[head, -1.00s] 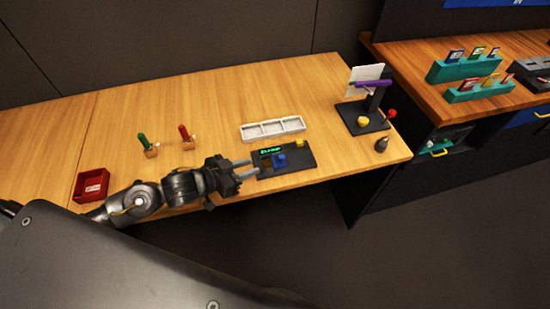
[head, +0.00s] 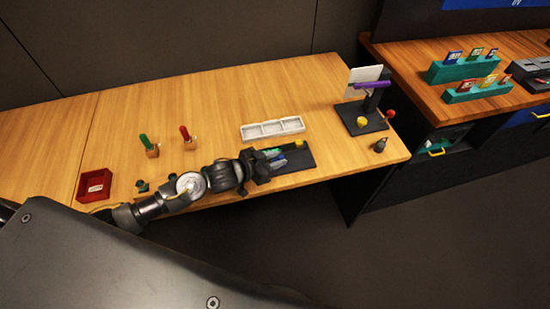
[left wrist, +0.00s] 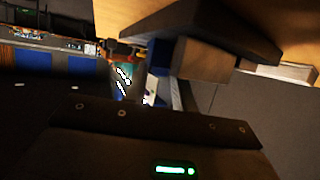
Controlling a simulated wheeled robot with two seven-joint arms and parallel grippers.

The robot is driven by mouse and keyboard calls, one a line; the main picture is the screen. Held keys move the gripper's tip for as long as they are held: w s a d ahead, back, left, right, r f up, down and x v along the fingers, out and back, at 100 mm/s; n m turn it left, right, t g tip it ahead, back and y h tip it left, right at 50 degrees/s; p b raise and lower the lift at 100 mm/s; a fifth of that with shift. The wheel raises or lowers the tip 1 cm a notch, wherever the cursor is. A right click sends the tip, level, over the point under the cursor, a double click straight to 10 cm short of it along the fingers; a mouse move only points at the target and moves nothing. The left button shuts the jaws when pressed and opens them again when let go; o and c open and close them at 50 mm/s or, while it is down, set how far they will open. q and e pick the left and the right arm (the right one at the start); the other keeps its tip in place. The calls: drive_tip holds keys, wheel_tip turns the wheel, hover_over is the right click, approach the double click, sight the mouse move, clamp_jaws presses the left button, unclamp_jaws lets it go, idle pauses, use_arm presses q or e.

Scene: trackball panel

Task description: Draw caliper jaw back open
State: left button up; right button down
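The caliper is a dark base plate (head: 304,160) near the table's front edge, with a yellow block (head: 298,143) at its far right. In the head view my left gripper (head: 277,158) is over the left part of the plate, at the blue jaw piece, which it mostly covers. The green display is largely hidden too. I cannot tell whether the fingers touch or grip the blue piece. In the left wrist view a blue and white piece (left wrist: 158,86) shows beside a grey-brown block; the view is too close and dark to settle the contact. My right gripper is out of view.
A white three-part tray (head: 272,128) lies just behind the caliper. A dark stand with a purple bar (head: 372,84) is at the right. A red box (head: 95,185) and two small handled pieces, green (head: 145,141) and red (head: 185,132), are at the left. The table's back middle is clear.

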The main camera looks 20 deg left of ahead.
use_arm(q)
clamp_jaws()
drive_tip(key=shift+w+d+r+p, duration=0.1)
drive_tip(key=shift+w+d+p, duration=0.3)
drive_tip(key=shift+d, duration=0.2)
unclamp_jaws()
drive_tip(key=shift+d, duration=0.15)
